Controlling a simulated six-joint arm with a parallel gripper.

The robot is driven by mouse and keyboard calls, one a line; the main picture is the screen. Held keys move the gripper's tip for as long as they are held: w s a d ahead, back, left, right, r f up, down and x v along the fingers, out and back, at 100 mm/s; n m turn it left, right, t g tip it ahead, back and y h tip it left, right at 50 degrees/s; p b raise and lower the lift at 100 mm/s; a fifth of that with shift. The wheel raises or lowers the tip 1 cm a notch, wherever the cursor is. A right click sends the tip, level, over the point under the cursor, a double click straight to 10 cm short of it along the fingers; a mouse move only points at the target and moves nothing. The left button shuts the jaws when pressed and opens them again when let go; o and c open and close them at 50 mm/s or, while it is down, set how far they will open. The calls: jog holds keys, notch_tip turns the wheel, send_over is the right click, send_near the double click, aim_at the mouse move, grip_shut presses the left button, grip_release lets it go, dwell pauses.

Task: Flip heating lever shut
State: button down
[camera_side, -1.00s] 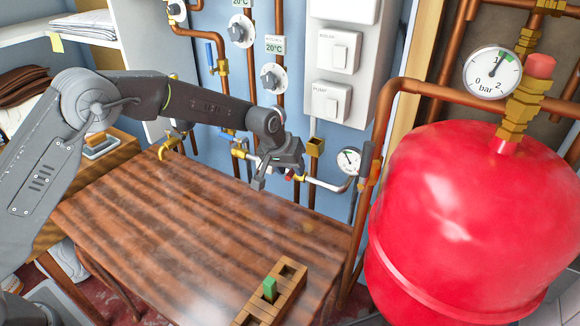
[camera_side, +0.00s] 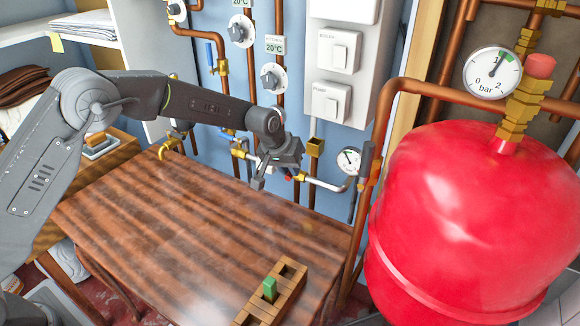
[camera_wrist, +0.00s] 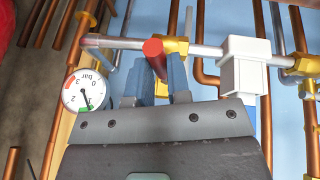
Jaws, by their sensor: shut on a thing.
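The heating lever, a red handle (camera_wrist: 156,62), shows in the wrist view between the two fingers of my gripper (camera_wrist: 160,82). It sits at a brass valve (camera_wrist: 173,47) on a grey horizontal pipe. My gripper is shut on the red lever. In the side view my gripper (camera_side: 276,172) is at the pipe in front of the blue wall, beyond the table's far edge. Only a small bit of red (camera_side: 288,178) shows beside it there; the rest of the lever and the valve are hidden by my gripper.
A pressure gauge (camera_side: 348,160) stands just right of my gripper; it also shows in the wrist view (camera_wrist: 84,90). A white box (camera_wrist: 245,66) is on the pipe. The wooden table (camera_side: 170,215) holds a rack (camera_side: 259,309) with a green block. A red tank (camera_side: 470,220) fills the right.

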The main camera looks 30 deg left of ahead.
jog(key=shift+a+m+h, duration=0.4)
jog(key=shift+a+m, duration=0.05)
jog(key=shift+m, duration=0.45)
jog(key=c, duration=1.1)
grip_release()
jog(key=shift+r, duration=0.1)
jog(key=v, duration=1.3)
jog(key=shift+a+r, duration=0.1)
jog(key=shift+r, duration=0.3)
